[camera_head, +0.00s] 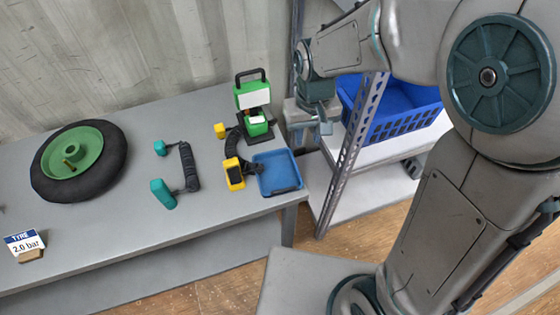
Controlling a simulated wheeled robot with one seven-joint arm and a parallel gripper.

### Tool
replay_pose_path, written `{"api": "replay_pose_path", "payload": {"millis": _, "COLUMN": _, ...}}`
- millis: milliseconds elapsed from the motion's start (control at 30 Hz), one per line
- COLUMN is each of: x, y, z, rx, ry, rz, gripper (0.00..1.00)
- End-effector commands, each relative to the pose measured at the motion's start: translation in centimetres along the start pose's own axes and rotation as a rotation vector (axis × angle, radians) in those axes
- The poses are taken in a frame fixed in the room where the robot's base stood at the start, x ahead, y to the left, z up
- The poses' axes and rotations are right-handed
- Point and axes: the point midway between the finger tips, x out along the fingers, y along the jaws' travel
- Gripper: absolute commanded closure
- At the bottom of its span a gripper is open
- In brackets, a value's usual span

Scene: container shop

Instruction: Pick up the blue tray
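The blue tray (277,171) is a small shallow square tray. It lies flat near the right front corner of the grey table (110,222), and it looks empty. My gripper (316,131) hangs above and to the right of the tray, near the table's right end, and is apart from it. Its fingers point down and are small in the picture, so I cannot tell how far apart they are. I see nothing held in it.
A teal-ended tool (188,168) and a wheel (108,160) lie further left. A metal shelf post (352,150) and blue crate (400,122) stand right.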

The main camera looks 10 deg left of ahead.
Motion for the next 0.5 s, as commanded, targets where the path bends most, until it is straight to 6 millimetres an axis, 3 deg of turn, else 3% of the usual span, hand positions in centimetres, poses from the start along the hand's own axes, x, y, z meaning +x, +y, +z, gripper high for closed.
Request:
{"api": "replay_pose_path", "payload": {"millis": 100, "x": 0.9, "y": -1.4, "z": -0.8, "rx": -0.031, "ry": -0.017, "rz": 0.005, "gripper": 0.72}}
{"api": "replay_pose_path", "payload": {"millis": 267, "x": 2.5, "y": -1.7, "z": -1.0, "rx": -0.040, "ry": -0.026, "rz": 0.007, "gripper": 0.72}}
{"api": "replay_pose_path", "payload": {"millis": 500, "x": 7.2, "y": -1.6, "z": -0.8, "rx": -0.038, "ry": -0.026, "rz": 0.007, "gripper": 0.72}}
